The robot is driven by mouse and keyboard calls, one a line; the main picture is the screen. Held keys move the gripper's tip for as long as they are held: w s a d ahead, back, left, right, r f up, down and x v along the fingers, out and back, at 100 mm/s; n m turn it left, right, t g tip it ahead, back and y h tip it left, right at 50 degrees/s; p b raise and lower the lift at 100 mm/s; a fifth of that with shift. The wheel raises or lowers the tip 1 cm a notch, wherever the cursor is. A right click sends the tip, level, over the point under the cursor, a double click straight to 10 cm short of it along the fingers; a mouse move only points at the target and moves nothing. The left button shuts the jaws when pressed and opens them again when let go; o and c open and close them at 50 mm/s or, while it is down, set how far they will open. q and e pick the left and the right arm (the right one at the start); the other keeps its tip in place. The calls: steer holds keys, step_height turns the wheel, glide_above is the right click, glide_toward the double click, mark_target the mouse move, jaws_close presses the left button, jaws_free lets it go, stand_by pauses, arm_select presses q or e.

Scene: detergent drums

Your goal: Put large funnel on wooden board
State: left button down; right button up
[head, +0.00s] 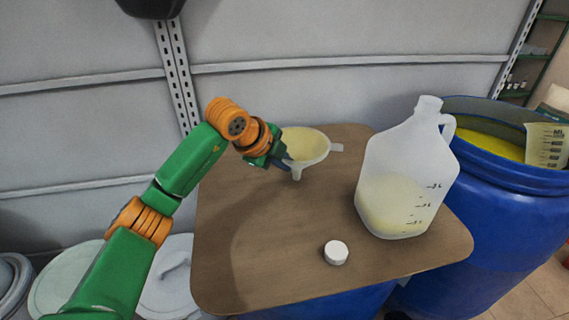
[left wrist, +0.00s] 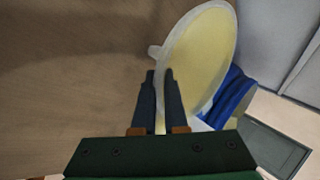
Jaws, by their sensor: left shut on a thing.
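The large funnel (head: 308,145) is pale, translucent and yellowish inside, with its mouth up and spout down at the far edge of the wooden board (head: 250,240). I cannot tell whether its spout touches the board. My left gripper (head: 284,162) comes in from the left and is shut on the funnel's near left side. In the left wrist view, the funnel (left wrist: 205,55) lies just beyond and right of the fingers (left wrist: 160,78); the gripped part is mostly hidden. My right gripper is not in view.
A translucent jug (head: 395,190) with pale liquid stands on the board's right side. A white cap (head: 336,252) lies near the front. An open blue drum (head: 490,220) with a measuring cup (head: 546,145) is at the right. The board's left and middle are clear.

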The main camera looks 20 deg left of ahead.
arm_select(q)
steer(key=shift+f, duration=0.5)
steer(key=shift+f, duration=0.2)
steer(key=c, duration=1)
jaws_free()
steer(key=shift+o, duration=0.2)
steer(key=shift+s+r, duration=0.2)
steer(key=shift+r, duration=0.3)
steer(key=v, duration=1.1)
steer(key=shift+s+b, duration=0.2)
steer(key=shift+b, duration=0.1)
steer(key=shift+a+r, duration=0.1)
